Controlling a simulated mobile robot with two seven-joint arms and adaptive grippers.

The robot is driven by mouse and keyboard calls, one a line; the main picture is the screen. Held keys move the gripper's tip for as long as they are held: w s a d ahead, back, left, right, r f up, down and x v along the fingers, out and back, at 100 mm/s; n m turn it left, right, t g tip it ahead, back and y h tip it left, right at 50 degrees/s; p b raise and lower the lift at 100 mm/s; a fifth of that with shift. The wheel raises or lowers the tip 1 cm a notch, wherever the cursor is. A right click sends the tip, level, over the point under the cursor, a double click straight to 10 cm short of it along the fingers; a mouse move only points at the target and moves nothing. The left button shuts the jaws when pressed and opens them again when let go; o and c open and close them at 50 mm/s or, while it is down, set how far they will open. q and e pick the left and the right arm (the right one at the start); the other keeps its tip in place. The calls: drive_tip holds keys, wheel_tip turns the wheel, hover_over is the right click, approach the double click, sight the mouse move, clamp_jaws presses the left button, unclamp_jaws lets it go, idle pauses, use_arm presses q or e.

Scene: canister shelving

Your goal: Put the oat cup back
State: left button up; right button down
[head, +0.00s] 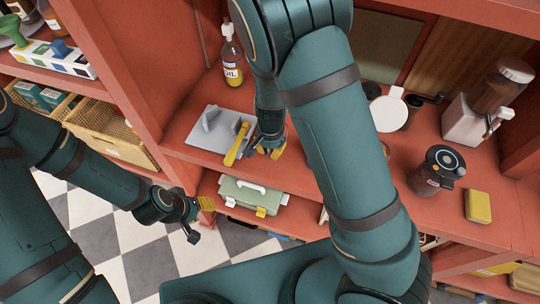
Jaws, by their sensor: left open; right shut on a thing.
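My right gripper (267,152) is low at the front edge of the red counter, just right of a pale grey board. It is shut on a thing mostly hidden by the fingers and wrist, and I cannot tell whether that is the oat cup. A yellow long-shaped object (237,146) lies slanted just left of it, over the board's right part; I cannot tell whether they touch. I cannot make out the oat cup with certainty elsewhere.
The pale board (190,140) carries a grey object (208,119). An oil bottle (231,58) stands behind. A green case (250,195) is on the shelf below. A dark grinder (437,170), a yellow block (478,206) and a white dispenser (463,123) stand at right. My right arm hides the counter's middle.

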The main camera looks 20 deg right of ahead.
sight(270, 162)
drive_tip(key=shift+f+b, duration=0.35)
drive_tip(key=shift+f, duration=1.6)
drive_tip(key=c, duration=1.5)
unclamp_jaws()
drive_tip(key=shift+f, duration=0.15)
drive_tip(key=shift+c, duration=0.2)
drive_tip(key=o, duration=0.4)
drive_tip(key=shift+r, duration=0.5)
wheel_tip(270, 162, up, 12)
drive_tip(key=shift+s+f+p, duration=0.15)
drive_tip(key=shift+f+p, duration=0.1)
drive_tip(key=shift+p, duration=0.9)
